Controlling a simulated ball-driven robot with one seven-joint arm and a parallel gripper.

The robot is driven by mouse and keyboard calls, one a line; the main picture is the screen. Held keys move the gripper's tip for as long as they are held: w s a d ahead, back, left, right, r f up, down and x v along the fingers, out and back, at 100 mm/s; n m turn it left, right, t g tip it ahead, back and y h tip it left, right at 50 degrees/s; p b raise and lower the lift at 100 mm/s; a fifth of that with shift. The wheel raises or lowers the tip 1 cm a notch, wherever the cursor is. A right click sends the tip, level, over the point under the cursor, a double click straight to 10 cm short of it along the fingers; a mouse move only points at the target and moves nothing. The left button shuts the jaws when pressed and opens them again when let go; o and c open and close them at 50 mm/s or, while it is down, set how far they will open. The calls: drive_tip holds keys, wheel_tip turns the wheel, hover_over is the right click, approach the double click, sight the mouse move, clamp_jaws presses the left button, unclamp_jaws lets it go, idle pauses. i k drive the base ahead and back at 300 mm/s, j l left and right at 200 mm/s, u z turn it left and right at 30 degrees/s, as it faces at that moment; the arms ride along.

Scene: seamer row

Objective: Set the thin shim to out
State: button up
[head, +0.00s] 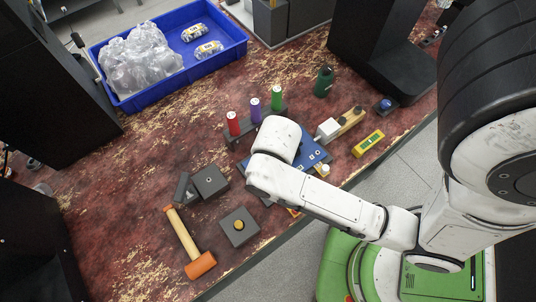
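I cannot make out a thin shim for certain. A blue plate (314,153) with small round marks lies on the worn red bench, partly covered by my arm. A small pale yellow-and-white piece (323,170) is at the plate's near right edge. A bit of orange (293,211) shows under my forearm, too small to tell what it is. My white arm reaches over the plate from the right. Its rounded wrist hides the plate's left part, and my gripper is hidden behind it.
A rack holds red (233,123), purple (254,110) and green (277,97) cylinders behind my wrist. Left are a dark block (210,181), yellow-knobbed box (239,238) and mallet (184,236).

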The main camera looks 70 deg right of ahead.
sight(323, 170)
drive_tip(key=k, duration=0.95)
drive_tip(key=j+z, duration=0.05)
